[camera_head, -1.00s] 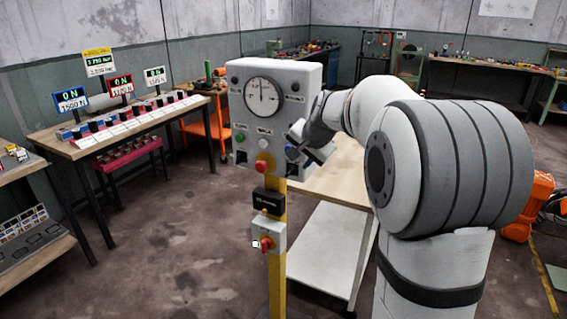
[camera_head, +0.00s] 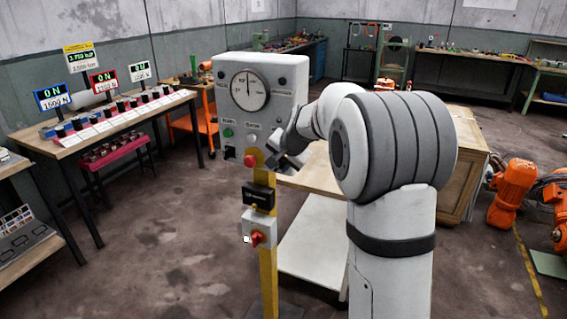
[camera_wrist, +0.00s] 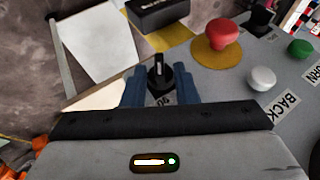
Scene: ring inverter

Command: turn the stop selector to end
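The stop selector (camera_wrist: 158,72) is a black knob with a light pointer line, on the lower face of the grey control box (camera_head: 285,73). In the wrist view my gripper (camera_wrist: 159,90) has its two blue fingers apart, one on each side of the knob. I cannot tell whether they touch it. A label under the knob is partly hidden by my gripper. In the head view my gripper (camera_head: 283,152) is at the box's lower right and hides the selector.
A red mushroom button (camera_wrist: 223,33) on a yellow base sits close beside the selector, with white (camera_wrist: 262,79) and green (camera_wrist: 300,48) buttons beyond. A red switch (camera_head: 257,238) is lower on the yellow post (camera_head: 268,283). A wooden bench (camera_head: 318,172) stands behind my arm.

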